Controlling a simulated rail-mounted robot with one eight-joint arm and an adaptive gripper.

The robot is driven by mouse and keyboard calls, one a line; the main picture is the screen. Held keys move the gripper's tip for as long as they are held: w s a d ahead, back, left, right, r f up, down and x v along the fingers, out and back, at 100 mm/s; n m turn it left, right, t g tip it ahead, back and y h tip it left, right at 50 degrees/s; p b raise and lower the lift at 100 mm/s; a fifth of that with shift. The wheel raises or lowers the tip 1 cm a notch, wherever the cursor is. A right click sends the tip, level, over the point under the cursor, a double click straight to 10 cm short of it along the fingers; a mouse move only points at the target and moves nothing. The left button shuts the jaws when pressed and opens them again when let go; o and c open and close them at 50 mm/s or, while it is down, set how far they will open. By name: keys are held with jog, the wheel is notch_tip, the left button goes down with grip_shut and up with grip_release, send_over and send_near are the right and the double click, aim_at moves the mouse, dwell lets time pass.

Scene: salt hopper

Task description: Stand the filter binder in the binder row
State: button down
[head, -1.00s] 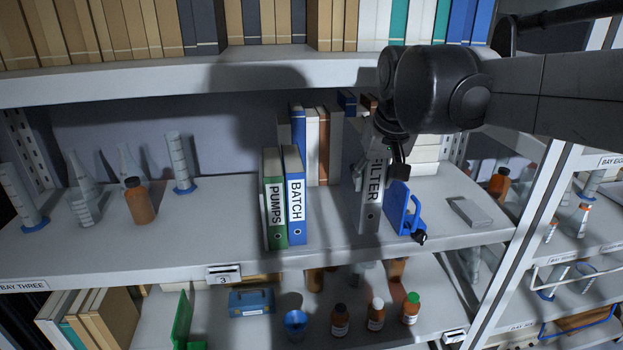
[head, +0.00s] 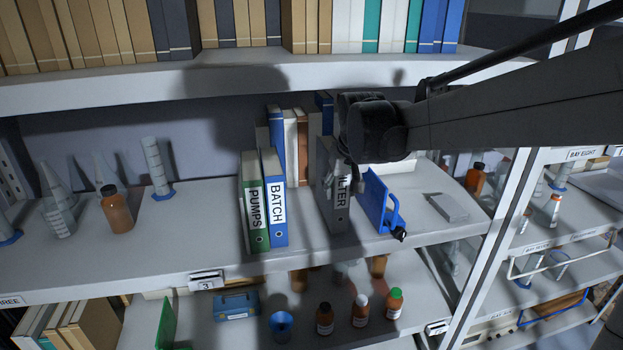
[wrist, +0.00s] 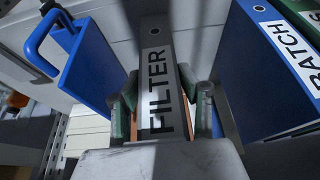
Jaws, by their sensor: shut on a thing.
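The grey filter binder (head: 338,212) is upright, its lettered spine facing out, between the blue batch binder (head: 279,215) and a blue bookend (head: 379,205). A gap shows on each side of it. Its lower edge is at or close to the shelf; I cannot tell if it touches. My gripper (head: 352,170) is shut on the binder from its upper part. The wrist view shows a finger on each side of the filter binder (wrist: 156,65). The green pumps binder (head: 254,215) stands left of the batch binder, close beside it.
Books and pale boxes stand behind the row, including a blue one (head: 277,130). A grey block (head: 448,207) lies right of the bookend. A brown bottle (head: 117,212) and glassware stand at the left. The upper shelf (head: 180,80) overhangs from above.

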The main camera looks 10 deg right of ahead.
jog(key=shift+f, duration=0.8)
jog(key=c, duration=1.1)
grip_release()
jog(key=shift+f, duration=0.1)
jog(key=shift+c, duration=0.2)
jog(key=v, duration=1.2)
jog(key=s+f+t, duration=0.1)
jog(key=s+f, duration=0.4)
jog(key=s, duration=0.6)
jog(key=s+f+t, duration=0.1)
jog(key=s+f, duration=0.5)
jog(key=s, duration=0.6)
jog(key=shift+s+t, duration=0.3)
